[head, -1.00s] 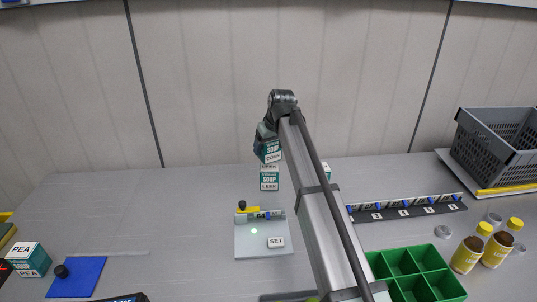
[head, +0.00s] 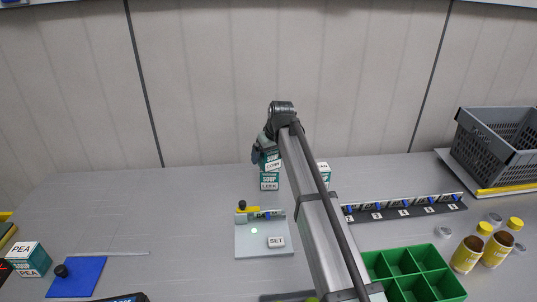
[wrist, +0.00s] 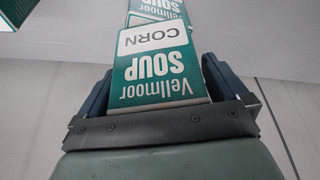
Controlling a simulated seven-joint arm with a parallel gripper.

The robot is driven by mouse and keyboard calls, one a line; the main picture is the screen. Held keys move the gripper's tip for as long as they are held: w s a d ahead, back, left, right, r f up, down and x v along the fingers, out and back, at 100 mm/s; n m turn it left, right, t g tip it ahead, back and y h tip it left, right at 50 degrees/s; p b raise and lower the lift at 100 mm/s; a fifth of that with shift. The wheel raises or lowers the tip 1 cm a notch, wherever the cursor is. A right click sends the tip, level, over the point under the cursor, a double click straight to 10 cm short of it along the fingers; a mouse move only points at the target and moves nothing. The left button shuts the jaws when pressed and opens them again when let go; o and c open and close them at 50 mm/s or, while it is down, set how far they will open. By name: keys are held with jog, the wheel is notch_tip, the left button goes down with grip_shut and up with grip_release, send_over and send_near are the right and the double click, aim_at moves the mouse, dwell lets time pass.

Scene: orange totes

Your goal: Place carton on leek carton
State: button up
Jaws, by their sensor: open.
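The leek carton (head: 269,181), teal and white, stands upright on the grey table near the back wall. The corn carton (head: 272,160) is directly above it and appears to rest on its top. In the wrist view the corn carton (wrist: 155,62) is between my gripper's two dark blue fingers. Part of another carton with a SOUP label (wrist: 158,6) shows beyond it. My gripper (head: 263,153) is open around the corn carton at the top of the stack. Its fingertips are partly hidden in the head view.
Another teal carton (head: 323,170) stands just right, partly behind my arm. In front are a pale fixture with a SET button (head: 275,242) and a numbered rack (head: 405,209). A green divided tray (head: 408,272), bottles (head: 468,252) and a grey crate (head: 497,145) are to the right. The table's left-middle is clear.

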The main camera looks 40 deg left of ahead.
jog(key=v, duration=1.2)
